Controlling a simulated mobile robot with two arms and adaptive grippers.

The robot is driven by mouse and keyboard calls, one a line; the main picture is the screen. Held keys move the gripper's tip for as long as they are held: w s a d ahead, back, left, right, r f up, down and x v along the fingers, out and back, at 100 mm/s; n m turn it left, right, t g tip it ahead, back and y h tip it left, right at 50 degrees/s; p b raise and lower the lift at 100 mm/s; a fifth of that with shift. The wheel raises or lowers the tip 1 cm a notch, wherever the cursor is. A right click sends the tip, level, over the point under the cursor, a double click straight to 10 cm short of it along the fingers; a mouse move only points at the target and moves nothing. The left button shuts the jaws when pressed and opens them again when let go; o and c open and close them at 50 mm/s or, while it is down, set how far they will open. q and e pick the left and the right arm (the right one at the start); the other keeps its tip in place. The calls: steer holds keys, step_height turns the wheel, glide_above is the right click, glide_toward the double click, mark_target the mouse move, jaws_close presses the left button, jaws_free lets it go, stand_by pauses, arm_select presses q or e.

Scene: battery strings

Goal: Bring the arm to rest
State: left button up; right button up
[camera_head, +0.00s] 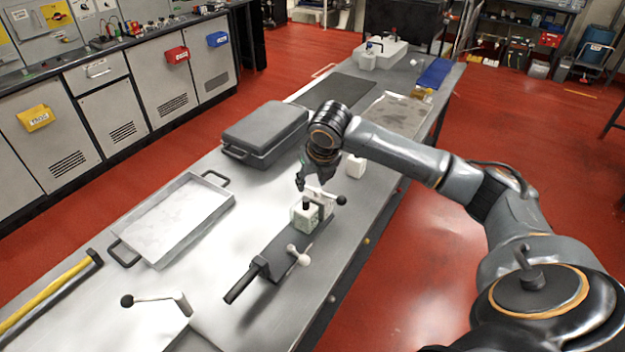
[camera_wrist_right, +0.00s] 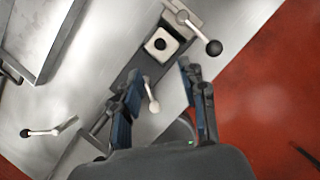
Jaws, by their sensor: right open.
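My right gripper (camera_head: 315,182) hangs above the metal workbench (camera_head: 215,245), close behind a small pale block with a dark round top (camera_head: 304,214). In the right wrist view its two fingers (camera_wrist_right: 162,95) are apart with nothing between them. The pale block sits on a dark vise-like fixture (camera_head: 279,252), and it also shows in the right wrist view (camera_wrist_right: 160,44), beyond the fingertips. My right arm (camera_head: 400,155) reaches in from the right over the bench edge. My left gripper is not in view.
A metal tray (camera_head: 160,222) and a closed grey case (camera_head: 264,135) stand on the left of the bench. Lever handles with black knobs stick up near the fixture (camera_head: 341,199) and at the front (camera_head: 128,300). A white cube (camera_head: 355,166) stands behind. Red floor lies right.

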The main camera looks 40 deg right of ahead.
steer(key=s+a+f+m+y, duration=0.1)
steer(key=s+a+f+m, duration=0.45)
steer(key=a, duration=0.25)
steer(key=s+a+f+m+y, duration=0.1)
steer(key=s+a+f+m, duration=0.45)
steer(key=a, duration=0.35)
steer(key=s+d+f+m, duration=0.1)
steer(key=s+f+m, duration=0.2)
steer(key=s+m, duration=1.6)
step_height(320, 180, down, 26)
steer(key=f+m+g+b, duration=0.1)
steer(key=g, duration=0.1)
steer(key=s+d+f+g+h, duration=0.1)
steer(key=s+d+f, duration=0.2)
steer(key=s+f, duration=1.4)
steer(key=shift+s+b, duration=0.35)
steer(key=shift+b, duration=0.05)
